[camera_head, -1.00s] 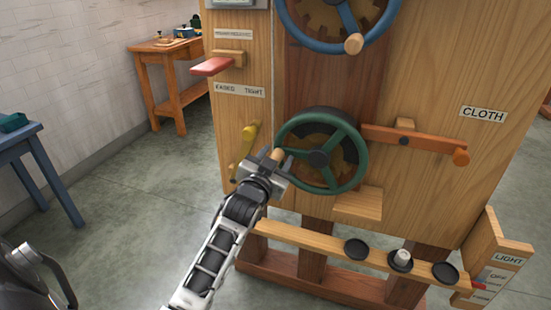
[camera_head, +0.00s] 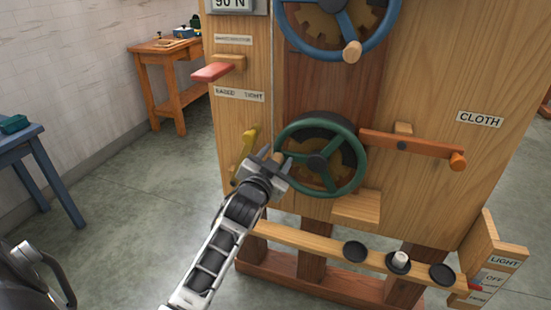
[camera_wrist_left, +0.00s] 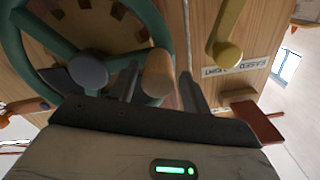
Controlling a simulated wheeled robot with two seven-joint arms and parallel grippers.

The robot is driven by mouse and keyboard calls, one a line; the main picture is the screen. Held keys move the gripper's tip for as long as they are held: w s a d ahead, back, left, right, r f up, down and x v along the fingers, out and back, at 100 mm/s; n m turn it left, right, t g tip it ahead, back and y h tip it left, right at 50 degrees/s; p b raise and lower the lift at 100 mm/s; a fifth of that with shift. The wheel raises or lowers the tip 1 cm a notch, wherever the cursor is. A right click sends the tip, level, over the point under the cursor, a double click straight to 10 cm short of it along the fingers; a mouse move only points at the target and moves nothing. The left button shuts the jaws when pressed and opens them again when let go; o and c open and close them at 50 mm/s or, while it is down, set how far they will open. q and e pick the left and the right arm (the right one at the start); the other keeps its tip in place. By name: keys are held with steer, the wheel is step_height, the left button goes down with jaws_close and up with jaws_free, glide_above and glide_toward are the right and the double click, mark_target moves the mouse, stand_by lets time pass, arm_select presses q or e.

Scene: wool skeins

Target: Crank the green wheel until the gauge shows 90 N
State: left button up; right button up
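The green wheel (camera_head: 322,127) is mounted on the wooden machine front, below a blue wheel. Its wooden crank knob (camera_wrist_left: 158,74) shows in the left wrist view between my left gripper's fingers. My left gripper (camera_head: 277,158) is at the wheel's left rim. Its fingers stand on either side of the knob with small gaps, so it looks open around the knob, not clamped. The gauge (camera_head: 231,4) at the top edge of the head view reads 90 N; its upper part is cut off. My right gripper is not in view.
A yellow lever (camera_head: 249,143) is close to the left of my gripper. A red lever (camera_head: 213,72) sticks out above it, and an orange lever (camera_head: 420,147) is right of the wheel. A low wooden rail (camera_head: 310,242) with black discs runs below. Open floor lies left.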

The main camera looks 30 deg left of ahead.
arm_select(q)
steer(key=v, duration=1.6)
steer(key=shift+f, duration=0.1)
